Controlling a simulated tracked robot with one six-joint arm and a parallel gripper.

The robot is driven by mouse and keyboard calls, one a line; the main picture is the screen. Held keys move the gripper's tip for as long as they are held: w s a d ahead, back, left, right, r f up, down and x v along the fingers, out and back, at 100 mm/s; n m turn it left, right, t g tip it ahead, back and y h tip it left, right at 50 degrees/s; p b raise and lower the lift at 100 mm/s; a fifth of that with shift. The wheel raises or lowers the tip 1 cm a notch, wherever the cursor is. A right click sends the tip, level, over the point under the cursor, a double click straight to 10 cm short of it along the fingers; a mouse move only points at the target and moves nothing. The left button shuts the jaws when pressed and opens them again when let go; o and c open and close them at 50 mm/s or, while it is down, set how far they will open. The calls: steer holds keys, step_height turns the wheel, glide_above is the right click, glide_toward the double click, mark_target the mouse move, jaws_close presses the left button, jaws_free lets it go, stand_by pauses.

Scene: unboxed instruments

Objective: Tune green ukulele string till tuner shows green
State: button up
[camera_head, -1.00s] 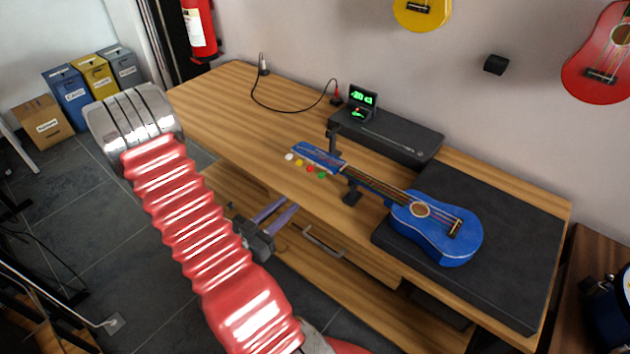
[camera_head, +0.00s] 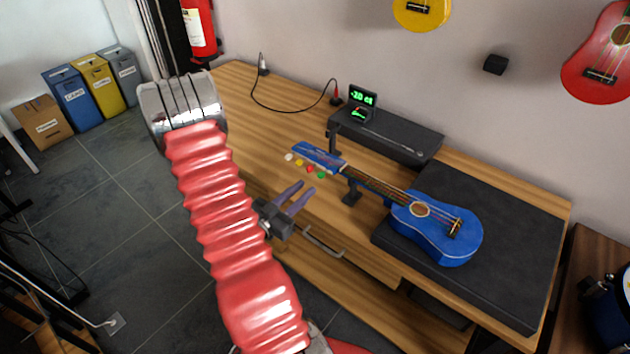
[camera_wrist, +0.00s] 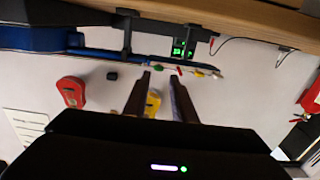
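The blue ukulele (camera_head: 438,228) lies on a dark mat on the bench, its neck on a black stand. Its headstock (camera_head: 318,155) carries white, yellow, red and green pegs along the near edge. The green peg (camera_head: 321,175) is the one nearest the neck. The tuner (camera_head: 361,99) stands behind, its screen showing green digits that seem to read -20 ct. My gripper (camera_head: 306,192) is open and empty, in front of and below the pegs. In the wrist view, which is upside down, the green peg (camera_wrist: 199,74) shows just beyond the open fingers (camera_wrist: 160,77).
A black box (camera_head: 400,137) sits behind the headstock, with a cable (camera_head: 290,110) running left. A drawer handle (camera_head: 323,243) is on the bench front. Yellow and red ukuleles hang on the wall.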

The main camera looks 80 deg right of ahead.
mark_target(318, 177)
steer(key=shift+x, duration=3.25)
steer(key=shift+c, duration=0.5)
